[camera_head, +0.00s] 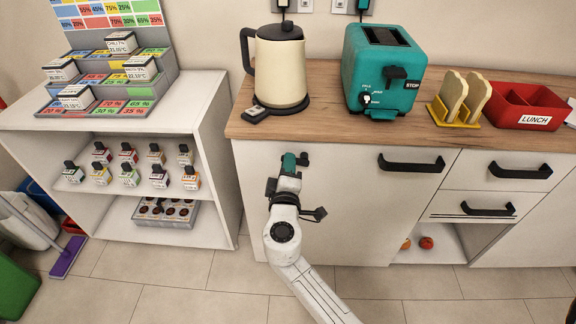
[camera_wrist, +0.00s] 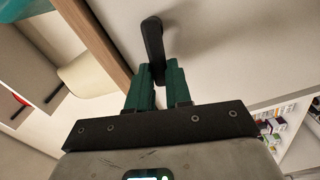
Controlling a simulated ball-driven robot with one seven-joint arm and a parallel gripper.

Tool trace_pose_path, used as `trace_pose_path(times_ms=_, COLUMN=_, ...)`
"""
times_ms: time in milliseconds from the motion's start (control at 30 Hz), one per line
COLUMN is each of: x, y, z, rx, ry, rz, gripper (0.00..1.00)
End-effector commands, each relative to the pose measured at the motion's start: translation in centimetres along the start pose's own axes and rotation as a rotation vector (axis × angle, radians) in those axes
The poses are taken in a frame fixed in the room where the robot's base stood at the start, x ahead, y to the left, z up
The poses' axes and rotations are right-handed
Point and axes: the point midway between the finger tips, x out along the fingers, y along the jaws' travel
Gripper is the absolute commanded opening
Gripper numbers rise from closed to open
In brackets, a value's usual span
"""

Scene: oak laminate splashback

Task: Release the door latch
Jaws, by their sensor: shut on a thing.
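A white cabinet door (camera_head: 345,215) sits under the wooden counter. In the wrist view, a black latch handle (camera_wrist: 152,40) stands out from the white panel near the counter's edge. The green fingers of my gripper (camera_wrist: 157,78) are shut on its near end. In the head view, my gripper (camera_head: 290,162) is at the upper left of the door, just below the counter edge, and largely hides the part it holds. A black bar handle (camera_head: 411,163) is on the same front, further right and apart from my gripper. The door looks closed.
A cream kettle (camera_head: 281,68) and a teal toaster (camera_head: 384,75) stand on the counter (camera_head: 330,115) above. Drawers (camera_head: 483,207) are to the right. A white shelf unit (camera_head: 215,150) with small boxes stands close on the left. Tiled floor in front of the door is clear.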

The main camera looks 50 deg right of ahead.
Motion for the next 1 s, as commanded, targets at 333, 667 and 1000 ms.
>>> trace_pose_path(times_ms=333, x=-0.1, y=-1.0, z=0.1, rx=-0.199, ry=0.002, rz=-0.001, gripper=0.00)
trace_pose_path(times_ms=667, x=0.0, y=-1.1, z=0.2, rx=-0.256, ry=-0.001, rz=-0.002, gripper=0.00)
trace_pose_path(times_ms=1000, x=0.0, y=-1.1, z=0.1, rx=-0.253, ry=0.000, rz=-0.001, gripper=0.44)
